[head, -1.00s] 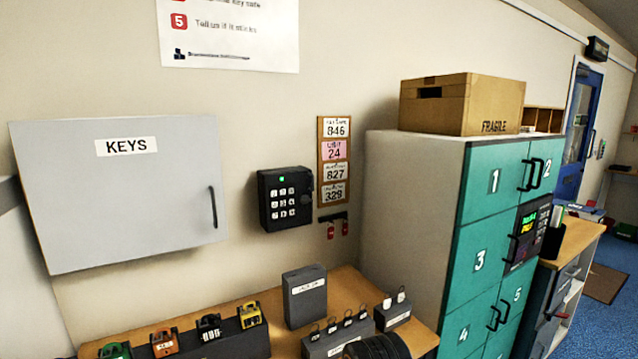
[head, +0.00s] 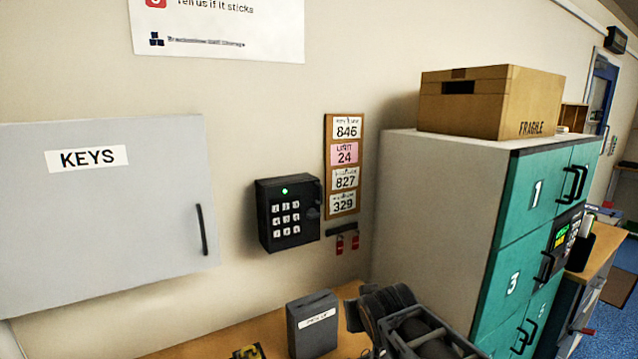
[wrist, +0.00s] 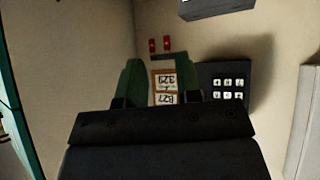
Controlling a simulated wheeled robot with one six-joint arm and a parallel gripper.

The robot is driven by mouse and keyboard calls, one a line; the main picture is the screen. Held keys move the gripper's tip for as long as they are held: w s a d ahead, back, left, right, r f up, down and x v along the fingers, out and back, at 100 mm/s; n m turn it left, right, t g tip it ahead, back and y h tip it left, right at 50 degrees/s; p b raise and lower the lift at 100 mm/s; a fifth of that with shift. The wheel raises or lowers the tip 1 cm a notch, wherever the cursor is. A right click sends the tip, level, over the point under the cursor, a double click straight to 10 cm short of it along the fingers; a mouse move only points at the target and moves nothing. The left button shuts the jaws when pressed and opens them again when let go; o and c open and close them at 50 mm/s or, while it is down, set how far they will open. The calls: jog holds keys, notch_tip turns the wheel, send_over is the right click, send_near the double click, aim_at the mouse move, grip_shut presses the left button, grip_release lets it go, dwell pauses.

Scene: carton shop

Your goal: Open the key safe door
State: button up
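The black keypad box (head: 288,214) is on the wall with a green light lit, white number keys and a dark knob at its right edge. It looks closed. It also shows in the upside-down wrist view (wrist: 224,84), just right of my fingers. A light grey cabinet (head: 110,225) labelled KEYS hangs left of it, its door closed, with a black upright handle (head: 202,230). Which one is the key safe is not plainly marked. My gripper (wrist: 158,72) is open and empty, its green fingers apart, with the number cards (wrist: 165,88) seen between them.
A card board (head: 342,165) and red key tags (head: 347,243) are right of the keypad box. Below is a wooden bench (head: 225,345) with a dark grey box (head: 313,322). Teal lockers (head: 520,240) with a carton (head: 490,102) on top stand close on the right.

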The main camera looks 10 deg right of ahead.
jog(key=w+r+t+p, duration=0.2)
jog(key=w+r+t, duration=0.2)
jog(key=w+r, duration=0.45)
jog(key=n+t+y+p, duration=0.1)
jog(key=n+t+y, duration=0.15)
jog(key=t, duration=0.25)
send_near(321, 186)
jog(key=shift+g+y, duration=0.3)
jog(key=shift+y, duration=0.35)
jog(key=shift+w+a+f+p, duration=0.15)
jog(key=shift+w+p, duration=0.9)
jog(key=shift+w, duration=1.45)
jog(key=shift+w+a+f+p, duration=0.1)
jog(key=shift+w+p, duration=0.95)
jog(key=shift+w, duration=1.5)
jog(key=shift+c, duration=0.5)
grip_shut()
